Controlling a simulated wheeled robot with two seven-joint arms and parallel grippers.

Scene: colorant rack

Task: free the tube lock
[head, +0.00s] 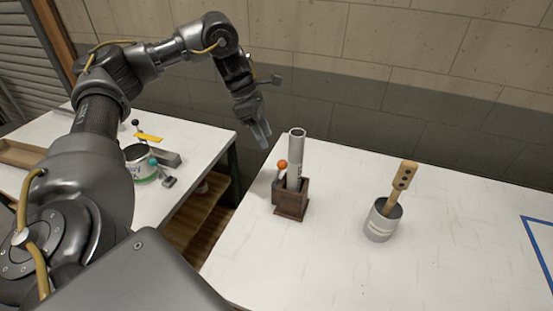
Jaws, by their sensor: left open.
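A grey tube (296,158) stands nearly upright in a brown wooden block holder (291,203) on the white table on the right. A lever with an orange-red ball knob (282,164) rises at the holder's left side, close to the tube. My left gripper (263,138) hangs fingers down, above and to the left of the tube and the knob. It is open and empty, and it touches neither. The lower end of the tube is hidden inside the holder. My right gripper is not in view.
A grey can (382,220) with a wooden paddle (402,184) stands right of the holder. Blue tape (537,240) marks the table's right side. A gap separates the tables; a wall stands behind.

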